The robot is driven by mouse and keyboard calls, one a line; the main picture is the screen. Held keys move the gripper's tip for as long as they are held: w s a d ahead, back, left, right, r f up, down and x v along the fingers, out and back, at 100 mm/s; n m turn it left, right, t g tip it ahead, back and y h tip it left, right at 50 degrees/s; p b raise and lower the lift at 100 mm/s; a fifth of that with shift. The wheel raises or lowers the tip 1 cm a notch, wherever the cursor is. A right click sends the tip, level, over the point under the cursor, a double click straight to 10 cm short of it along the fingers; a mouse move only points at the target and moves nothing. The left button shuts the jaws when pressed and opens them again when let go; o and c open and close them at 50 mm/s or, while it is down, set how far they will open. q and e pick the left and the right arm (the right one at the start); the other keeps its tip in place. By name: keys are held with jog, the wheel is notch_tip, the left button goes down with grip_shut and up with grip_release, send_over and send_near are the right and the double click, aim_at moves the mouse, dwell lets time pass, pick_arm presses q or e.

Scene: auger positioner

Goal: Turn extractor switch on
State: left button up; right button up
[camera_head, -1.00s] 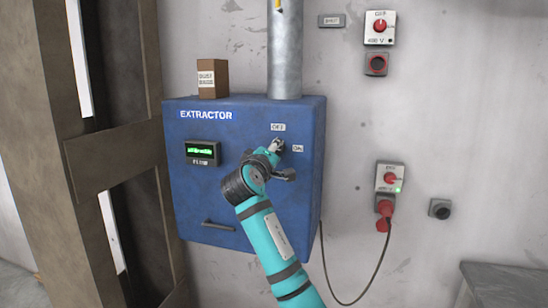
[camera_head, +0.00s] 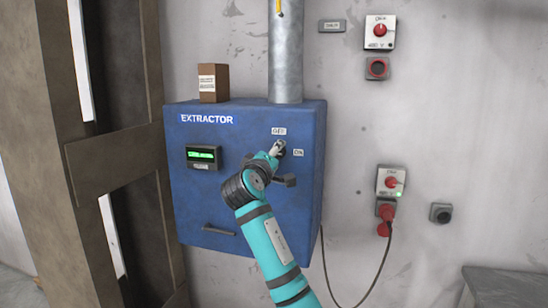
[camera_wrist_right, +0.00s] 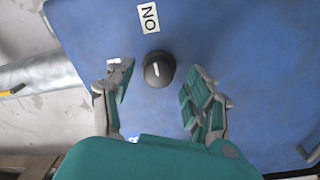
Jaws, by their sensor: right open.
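The blue extractor box (camera_head: 244,190) hangs on the wall in the head view. Its switch is a dark round knob (camera_wrist_right: 158,69) with a white mark, which runs roughly up and down in the wrist view, in line with the ON label (camera_wrist_right: 148,18). In the head view the OFF label (camera_head: 279,131) is above the switch and the ON label (camera_head: 298,153) right of it. My right gripper (camera_wrist_right: 160,88) is open, its fingers on either side of the knob with gaps visible. It also shows at the switch in the head view (camera_head: 279,148), largely hiding the knob. My left gripper is out of view.
A green-lit display (camera_head: 203,157) and a handle (camera_head: 218,229) are on the box front. A brown dust-bags box (camera_head: 213,83) and a metal duct (camera_head: 285,60) are on top. Wall switches (camera_head: 380,32), a red plug (camera_head: 385,222) and its cable are to the right.

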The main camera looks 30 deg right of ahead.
jog(key=v, duration=1.2)
jog(key=shift+f, duration=0.1)
